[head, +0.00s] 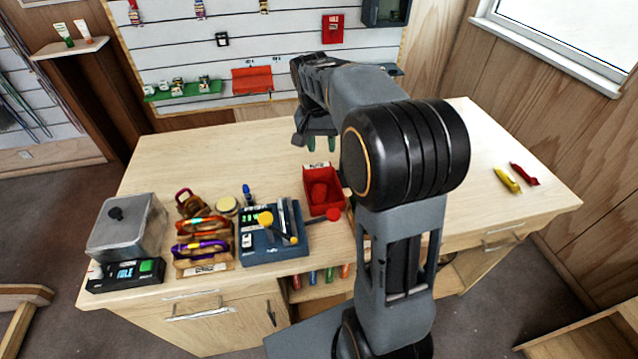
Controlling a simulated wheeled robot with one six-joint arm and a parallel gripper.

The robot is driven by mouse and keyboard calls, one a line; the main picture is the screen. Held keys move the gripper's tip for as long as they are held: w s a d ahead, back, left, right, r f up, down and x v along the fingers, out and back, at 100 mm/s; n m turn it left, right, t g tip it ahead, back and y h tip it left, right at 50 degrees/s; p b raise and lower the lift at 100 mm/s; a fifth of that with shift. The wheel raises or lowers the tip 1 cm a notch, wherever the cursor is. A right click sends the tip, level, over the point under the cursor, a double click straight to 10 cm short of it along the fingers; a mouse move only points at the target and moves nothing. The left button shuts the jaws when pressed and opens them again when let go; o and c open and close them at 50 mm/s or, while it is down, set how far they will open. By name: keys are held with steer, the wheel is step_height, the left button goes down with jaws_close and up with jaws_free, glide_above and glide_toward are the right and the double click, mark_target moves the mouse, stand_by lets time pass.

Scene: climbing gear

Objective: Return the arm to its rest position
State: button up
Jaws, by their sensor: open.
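My arm rises from the front of the workbench (225,160), bends at a large black joint, and reaches back over the bench. My gripper (321,144) hangs at its far end, pointing down above the back middle of the bench. Its two greenish fingertips stand apart, with nothing seen between them. The wrist and forearm hide part of the gripper. The gripper is behind the red bin (325,191) and apart from it.
A metal box (126,228), a scale (125,275), a wooden rack of carabiners (205,245) and a blue tool tray (273,235) crowd the front left. Yellow (507,181) and red (524,174) items lie at the right. The back left of the bench is clear. A slatted wall stands behind.

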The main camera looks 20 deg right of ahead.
steer(key=s+a+n+t, duration=0.2)
steer(key=s+a+n, duration=0.1)
steer(key=s, duration=0.5)
steer(key=s+a+f+n+t+y, duration=0.1)
steer(key=s+a+n+t, duration=0.2)
steer(key=s, duration=0.6)
steer(key=shift+a+n, duration=0.4)
steer(key=shift+a, duration=0.35)
steer(key=shift+f, duration=0.1)
